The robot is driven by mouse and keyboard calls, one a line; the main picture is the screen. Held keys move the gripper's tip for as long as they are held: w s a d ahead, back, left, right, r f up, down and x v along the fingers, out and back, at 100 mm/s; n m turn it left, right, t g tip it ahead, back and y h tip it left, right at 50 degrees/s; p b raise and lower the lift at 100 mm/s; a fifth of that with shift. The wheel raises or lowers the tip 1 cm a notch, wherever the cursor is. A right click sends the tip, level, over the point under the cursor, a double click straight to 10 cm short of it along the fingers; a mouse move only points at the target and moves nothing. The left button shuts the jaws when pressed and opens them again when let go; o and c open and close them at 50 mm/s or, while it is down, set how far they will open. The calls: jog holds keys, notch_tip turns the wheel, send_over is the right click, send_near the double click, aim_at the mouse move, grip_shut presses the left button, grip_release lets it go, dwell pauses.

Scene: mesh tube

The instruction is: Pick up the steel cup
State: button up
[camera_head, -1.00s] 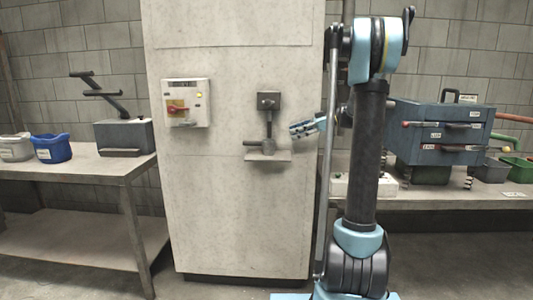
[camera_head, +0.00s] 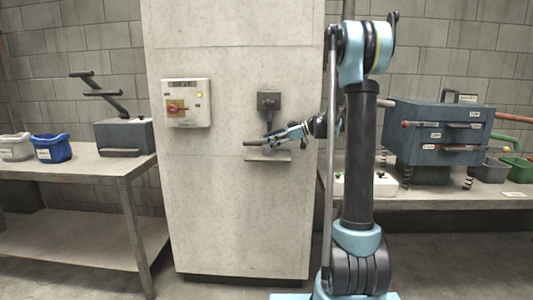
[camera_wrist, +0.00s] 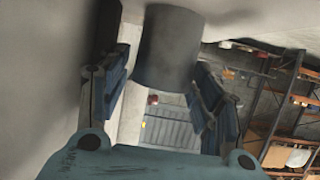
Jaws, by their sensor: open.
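The steel cup (camera_wrist: 168,48) is a plain dark grey cylinder in the upper middle of the wrist view. It sits between the two fingers of my gripper (camera_wrist: 163,78). The fingers are spread on either side of it, and I cannot tell whether either touches. In the head view my gripper (camera_head: 270,137) reaches in from the right, just above a small wall shelf (camera_head: 268,155). The cup is mostly hidden there behind my fingers.
A grey bracket (camera_head: 268,101) is on the pale panel (camera_head: 225,220) above the shelf. A switch box (camera_head: 187,102) is to the left. A left table (camera_head: 70,173) holds a blue bin (camera_head: 52,148).

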aim_at(259, 144)
jog(key=x, duration=0.5)
grip_shut()
